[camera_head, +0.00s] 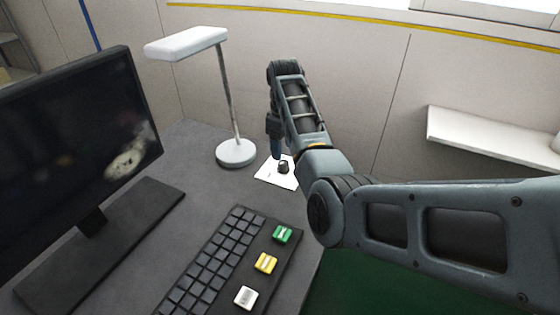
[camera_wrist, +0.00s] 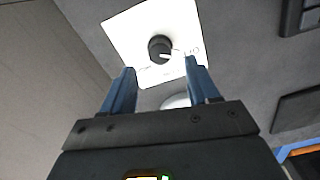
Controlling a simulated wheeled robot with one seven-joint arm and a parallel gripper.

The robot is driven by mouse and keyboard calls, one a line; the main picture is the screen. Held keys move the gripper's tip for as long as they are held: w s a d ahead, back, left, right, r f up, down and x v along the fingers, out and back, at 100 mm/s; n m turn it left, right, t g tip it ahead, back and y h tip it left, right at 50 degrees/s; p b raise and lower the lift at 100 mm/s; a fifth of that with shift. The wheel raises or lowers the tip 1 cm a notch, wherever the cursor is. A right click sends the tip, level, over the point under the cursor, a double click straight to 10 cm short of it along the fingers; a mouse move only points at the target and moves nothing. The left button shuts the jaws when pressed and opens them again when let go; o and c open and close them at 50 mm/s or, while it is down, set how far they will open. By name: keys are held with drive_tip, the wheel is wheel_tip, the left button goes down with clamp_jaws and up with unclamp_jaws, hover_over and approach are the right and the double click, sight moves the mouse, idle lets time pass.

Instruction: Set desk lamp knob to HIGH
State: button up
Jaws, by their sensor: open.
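The desk lamp (camera_head: 236,150) stands on the grey desk with a white round base and a flat white head. Its black knob (camera_head: 283,167) sits on a white plate (camera_head: 267,175) to the right of the base. In the wrist view the knob (camera_wrist: 160,48) has a white pointer aimed toward the right side of the plate (camera_wrist: 128,30); the lettering there is too small to read surely. My gripper (camera_wrist: 160,78) is open, its blue fingers apart, with the knob beyond the fingertips and nothing between them. In the head view my arm partly hides the gripper (camera_head: 277,153).
A monitor (camera_head: 80,150) stands at the left. A keyboard (camera_head: 215,260) with a green block (camera_head: 282,234), a yellow block (camera_head: 265,263) and a white block (camera_head: 246,297) lies in front. A wall (camera_head: 330,60) rises close behind the plate. A white shelf (camera_head: 480,145) is at the right.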

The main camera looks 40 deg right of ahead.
sight(283, 163)
drive_tip(key=shift+f, duration=2.7)
drive_tip(key=shift+c, duration=0.3)
drive_tip(key=c, duration=1)
